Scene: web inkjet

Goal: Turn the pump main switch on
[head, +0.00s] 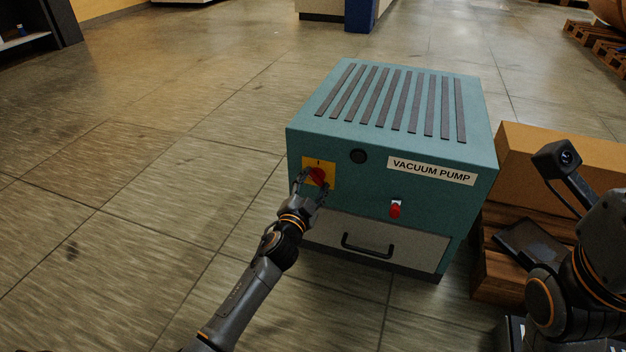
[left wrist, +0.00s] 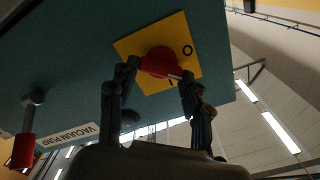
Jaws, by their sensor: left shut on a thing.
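The teal vacuum pump cabinet (head: 450,205) stands on the floor in front of me. Its main switch is a red rotary knob (head: 318,175) on a yellow plate (head: 330,164), at the left of the front face. My left gripper (head: 312,182) is shut on the red knob, its fingers on either side of it. In the left wrist view, the knob (left wrist: 160,62) sits between the fingertips (left wrist: 158,80). The yellow plate (left wrist: 135,45) there shows an O mark and part of an I mark. The fingers partly cover the knob in the head view.
A smaller red-tipped switch (head: 395,209), a dark round fitting (head: 358,156) and a drawer handle (head: 367,246) are on the pump front. A cardboard box (head: 540,185) on a wooden pallet (head: 495,265) stands close at right, near my right arm. The floor at left is clear.

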